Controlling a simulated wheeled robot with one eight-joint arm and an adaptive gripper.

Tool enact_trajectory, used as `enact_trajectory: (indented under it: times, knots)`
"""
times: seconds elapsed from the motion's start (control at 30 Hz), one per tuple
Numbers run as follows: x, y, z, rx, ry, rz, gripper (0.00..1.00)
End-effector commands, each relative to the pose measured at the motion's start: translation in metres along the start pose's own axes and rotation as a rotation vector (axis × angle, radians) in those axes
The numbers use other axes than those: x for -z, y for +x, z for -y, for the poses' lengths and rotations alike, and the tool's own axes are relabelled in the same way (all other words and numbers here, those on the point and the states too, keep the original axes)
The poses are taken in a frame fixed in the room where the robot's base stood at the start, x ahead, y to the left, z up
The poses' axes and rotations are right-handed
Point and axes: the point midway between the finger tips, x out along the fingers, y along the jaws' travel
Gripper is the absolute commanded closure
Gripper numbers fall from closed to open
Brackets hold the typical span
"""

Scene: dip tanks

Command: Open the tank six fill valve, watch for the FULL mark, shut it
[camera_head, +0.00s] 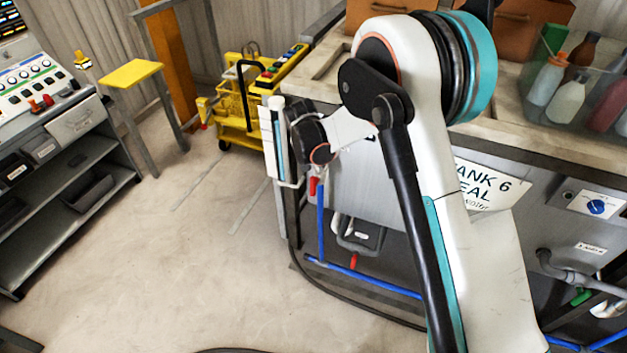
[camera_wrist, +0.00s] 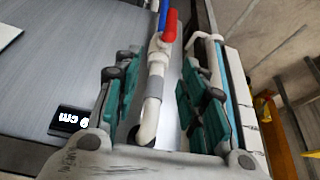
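The fill valve's red lever (camera_wrist: 170,25) stands on a white pipe (camera_wrist: 152,110) in the wrist view, with a blue pipe beside it. In the head view the red lever (camera_head: 313,186) shows low on the tank's corner. The sight tube (camera_head: 276,150) is upright, white with a blue strip, left of the lever. It also shows in the wrist view (camera_wrist: 240,100) with tick marks; I cannot read a FULL mark. My gripper (camera_wrist: 160,85) is open, its teal fingers either side of the white pipe, below the lever. My arm hides part of the TANK 6 sign (camera_head: 487,185).
A yellow cart (camera_head: 235,110) and a yellow-topped stool (camera_head: 133,74) stand behind on the left. A control console (camera_head: 45,95) is at far left. A clear bin of bottles (camera_head: 570,80) sits on the tank's right. Floor between is mostly clear; a dark hose lies on it.

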Motion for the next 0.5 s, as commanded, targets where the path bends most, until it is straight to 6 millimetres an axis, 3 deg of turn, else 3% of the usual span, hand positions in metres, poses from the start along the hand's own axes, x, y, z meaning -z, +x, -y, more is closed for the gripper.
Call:
enact_trajectory:
  times: [0.2,0.5]
  knots:
    - [-0.016,0.032,0.02,-0.03,0.065,0.021,0.62]
    - [-0.021,0.059,0.021,-0.037,0.078,0.025,0.62]
